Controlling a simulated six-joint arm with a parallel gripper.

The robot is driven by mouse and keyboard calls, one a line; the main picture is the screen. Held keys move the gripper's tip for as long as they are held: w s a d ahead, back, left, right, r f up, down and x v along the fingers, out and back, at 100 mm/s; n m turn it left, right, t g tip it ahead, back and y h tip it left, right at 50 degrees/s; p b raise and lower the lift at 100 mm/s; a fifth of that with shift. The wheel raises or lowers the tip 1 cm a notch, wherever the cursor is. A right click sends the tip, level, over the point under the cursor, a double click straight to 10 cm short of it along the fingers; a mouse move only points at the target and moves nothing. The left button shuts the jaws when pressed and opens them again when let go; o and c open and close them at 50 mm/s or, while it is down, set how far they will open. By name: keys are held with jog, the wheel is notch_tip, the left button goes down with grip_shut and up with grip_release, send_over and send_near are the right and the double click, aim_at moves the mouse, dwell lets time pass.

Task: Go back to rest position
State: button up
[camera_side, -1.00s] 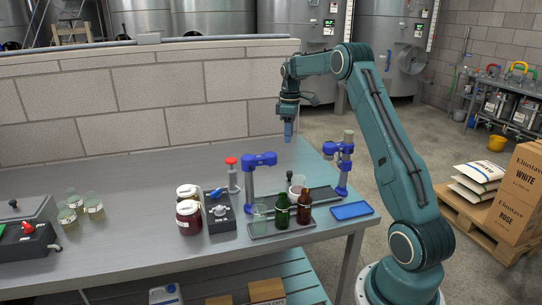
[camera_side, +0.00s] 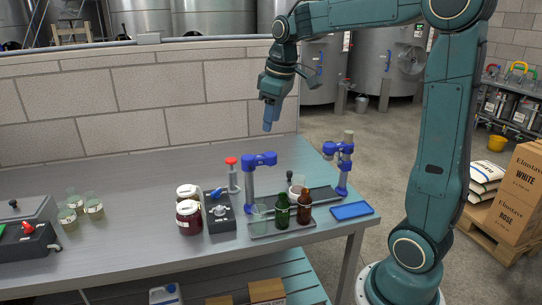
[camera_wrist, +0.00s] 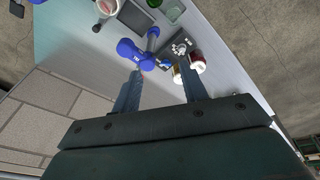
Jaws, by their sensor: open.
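My gripper (camera_side: 269,118) is raised in the air above the back right part of the metal table, in front of the block wall. It points down and is tilted. In the wrist view its two fingers (camera_wrist: 160,84) are spread apart, with nothing held between them. The blue clamp stand and the jars show beyond the fingertips, well below.
The block wall (camera_side: 150,95) stands behind. Air around my gripper is clear.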

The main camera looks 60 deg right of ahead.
jog(key=s+a+f+m+t, duration=0.1)
jog(key=s+a+f, duration=0.1)
jog(key=s+a, duration=0.5)
jog(key=s+a+f+t, duration=0.1)
jog(key=s+a+t, duration=0.1)
jog(key=s+a, duration=0.5)
jog(key=s, duration=0.4)
jog(key=shift+s+f+m+y, duration=0.3)
jog(key=shift+f+m+y, duration=0.05)
jog(key=shift+m+y, duration=0.05)
